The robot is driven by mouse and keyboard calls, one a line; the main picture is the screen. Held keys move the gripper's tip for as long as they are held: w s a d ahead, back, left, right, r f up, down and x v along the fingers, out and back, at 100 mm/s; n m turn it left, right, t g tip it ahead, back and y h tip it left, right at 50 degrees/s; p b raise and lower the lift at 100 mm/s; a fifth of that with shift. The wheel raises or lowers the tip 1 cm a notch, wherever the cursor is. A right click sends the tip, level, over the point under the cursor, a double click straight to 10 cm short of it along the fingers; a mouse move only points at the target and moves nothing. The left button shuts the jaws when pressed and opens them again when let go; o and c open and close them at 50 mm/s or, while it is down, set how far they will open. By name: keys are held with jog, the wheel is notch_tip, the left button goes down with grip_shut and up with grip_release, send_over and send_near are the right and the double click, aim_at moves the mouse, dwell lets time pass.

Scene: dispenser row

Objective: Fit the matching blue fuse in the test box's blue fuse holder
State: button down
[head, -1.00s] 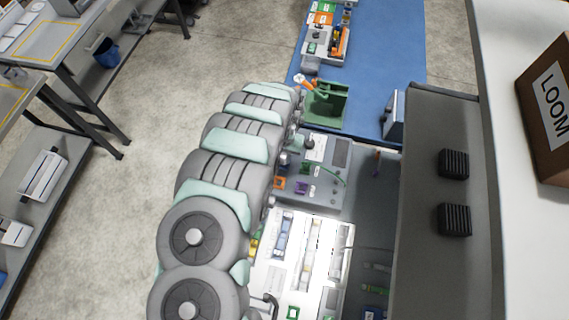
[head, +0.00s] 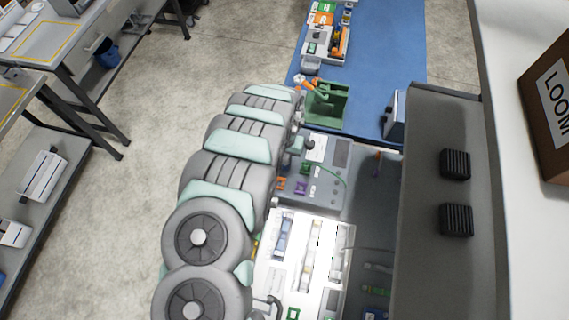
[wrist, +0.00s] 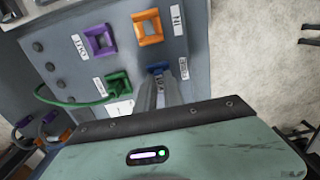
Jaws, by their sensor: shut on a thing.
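The test box (head: 340,153) is a grey panel; its face (wrist: 70,70) fills the upper left of the wrist view. It carries a purple holder (wrist: 99,40), an orange holder (wrist: 147,27) and a green holder (wrist: 117,86) with a green cable. A blue part (wrist: 158,67) shows at the panel right beyond my fingertips; I cannot tell whether it is the blue holder or the fuse. My gripper (wrist: 165,90) is shut, its narrow fingers reaching to the blue part. The fingers hide most of what they hold.
A bright white tray (head: 268,275) with several parts lies in front of the test box. A green stand (head: 328,105) is behind it on the blue mat (head: 375,60). A grey shelf unit (head: 425,200) rises to the right. A brown box (head: 545,110) stands farther right.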

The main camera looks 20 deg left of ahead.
jog(key=c, duration=1.4)
grip_release()
jog(key=shift+o, duration=0.2)
jog(key=shift+o, duration=0.9)
notch_tip(320, 180, up, 7)
jog(key=p, duration=0.5)
jog(key=shift+r, duration=0.1)
